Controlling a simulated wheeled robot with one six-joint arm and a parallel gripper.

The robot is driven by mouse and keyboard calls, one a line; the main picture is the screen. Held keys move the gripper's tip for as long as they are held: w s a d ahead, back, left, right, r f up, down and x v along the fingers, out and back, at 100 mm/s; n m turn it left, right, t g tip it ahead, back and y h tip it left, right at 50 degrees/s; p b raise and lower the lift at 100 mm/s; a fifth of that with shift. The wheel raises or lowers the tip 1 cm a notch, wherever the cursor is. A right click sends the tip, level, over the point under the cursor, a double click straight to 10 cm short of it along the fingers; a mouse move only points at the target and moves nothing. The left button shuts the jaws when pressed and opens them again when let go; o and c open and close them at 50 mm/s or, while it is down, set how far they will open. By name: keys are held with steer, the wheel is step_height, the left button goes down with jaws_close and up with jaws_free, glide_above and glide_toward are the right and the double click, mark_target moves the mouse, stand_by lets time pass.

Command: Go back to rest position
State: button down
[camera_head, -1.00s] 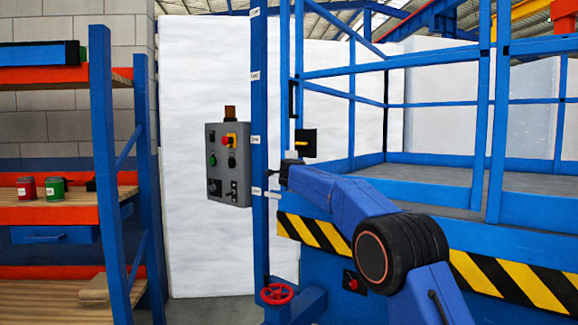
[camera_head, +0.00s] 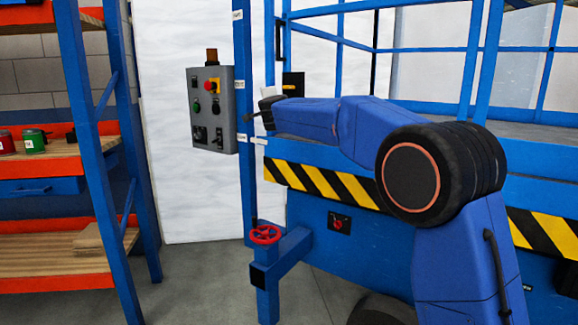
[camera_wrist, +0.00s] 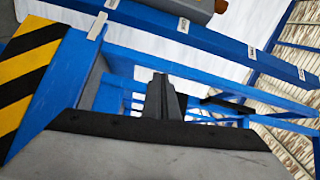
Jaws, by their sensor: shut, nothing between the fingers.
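My gripper (camera_head: 252,117) is at the far end of my blue arm in the head view, just right of the grey control panel (camera_head: 211,109) and close to the blue post (camera_head: 243,60) that stands beside it. In the wrist view the fingers of my gripper (camera_wrist: 161,88) are together, with nothing between them. The panel has a red button on a yellow plate, a green button, switches and an orange lamp on top. A corner of its grey box (camera_wrist: 190,8) shows at the top of the wrist view.
A blue platform with railings and a yellow-black striped edge (camera_head: 320,184) stands behind and below my arm. A red handwheel (camera_head: 265,234) is low in the middle. An orange-blue shelf (camera_head: 50,215) with red and green cans (camera_head: 33,141) stands at left. Grey floor shows between.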

steer(key=s+d+f+n+g+y, duration=0.25)
steer(key=s+d+n, duration=0.25)
steer(key=s+d, duration=0.5)
steer(key=s+d+f+n+g+y, duration=0.1)
steer(key=s+d+f+n+g, duration=0.3)
steer(key=s, duration=0.9)
steer(key=s+d+f+n+g+h, duration=0.1)
steer(key=s+d+f+g+h, duration=0.1)
steer(key=s+d+f, duration=0.6)
steer(key=s+d+f+n+g+h, duration=0.2)
steer(key=s+d+f, duration=0.6)
steer(key=s+f, duration=0.5)
steer(key=s+d+f+n+g+h, duration=0.2)
steer(key=s+d+f, duration=0.7)
steer(key=s, duration=1.4)
steer(key=shift+f+h, duration=0.45)
steer(key=shift+f, duration=0.5)
steer(key=shift+w+d+g, duration=0.1)
steer(key=shift+d+g, duration=0.05)
steer(key=shift+g, duration=0.1)
